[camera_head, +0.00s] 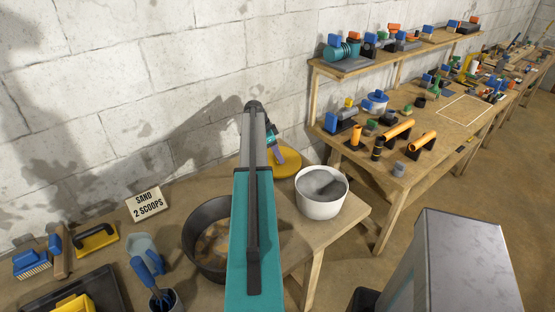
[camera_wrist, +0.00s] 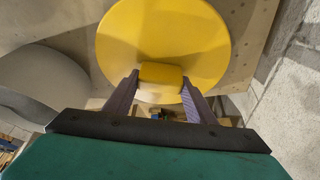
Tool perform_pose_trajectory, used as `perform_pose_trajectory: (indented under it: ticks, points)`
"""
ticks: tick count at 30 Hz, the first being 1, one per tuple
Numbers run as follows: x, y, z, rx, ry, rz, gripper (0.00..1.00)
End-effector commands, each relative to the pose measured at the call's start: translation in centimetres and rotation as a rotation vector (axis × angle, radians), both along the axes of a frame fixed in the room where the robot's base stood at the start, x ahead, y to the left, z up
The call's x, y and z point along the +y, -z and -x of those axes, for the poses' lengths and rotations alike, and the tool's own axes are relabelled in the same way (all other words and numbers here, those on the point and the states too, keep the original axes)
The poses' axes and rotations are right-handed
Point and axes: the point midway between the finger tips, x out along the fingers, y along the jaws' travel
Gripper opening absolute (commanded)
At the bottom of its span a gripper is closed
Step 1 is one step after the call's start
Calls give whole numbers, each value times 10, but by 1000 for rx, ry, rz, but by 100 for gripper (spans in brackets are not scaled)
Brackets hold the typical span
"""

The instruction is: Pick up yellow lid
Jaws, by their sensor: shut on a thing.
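The yellow lid (camera_head: 288,161) is a round disc at the back of the near table, just left of a white bucket and partly hidden by my arm. In the wrist view, the lid (camera_wrist: 165,35) fills the upper middle, with its block-shaped yellow handle (camera_wrist: 162,75) toward me. My gripper (camera_wrist: 160,84) has its two purple fingers on either side of this handle and is shut on it. In the head view, my gripper (camera_head: 274,146) shows only in part past the arm. I cannot tell whether the lid touches the table.
The white bucket (camera_head: 322,193) holds grey material and stands close right of the lid. A dark pot (camera_head: 205,238) with brown contents is left of my arm. A sign (camera_head: 145,204) reads "SAND 2 SCOOPS". The block wall (camera_head: 120,90) is close behind the table.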

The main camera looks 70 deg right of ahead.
Motion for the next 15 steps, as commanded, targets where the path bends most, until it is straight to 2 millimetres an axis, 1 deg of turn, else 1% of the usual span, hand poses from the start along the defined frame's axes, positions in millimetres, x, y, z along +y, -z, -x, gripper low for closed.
perform_pose_trajectory:
  ticks: [9, 15]
  points:
    - [0, -42, 0, -1, -1, 2, 28]
    - [0, -62, 0, -1, 0, 1, 28]
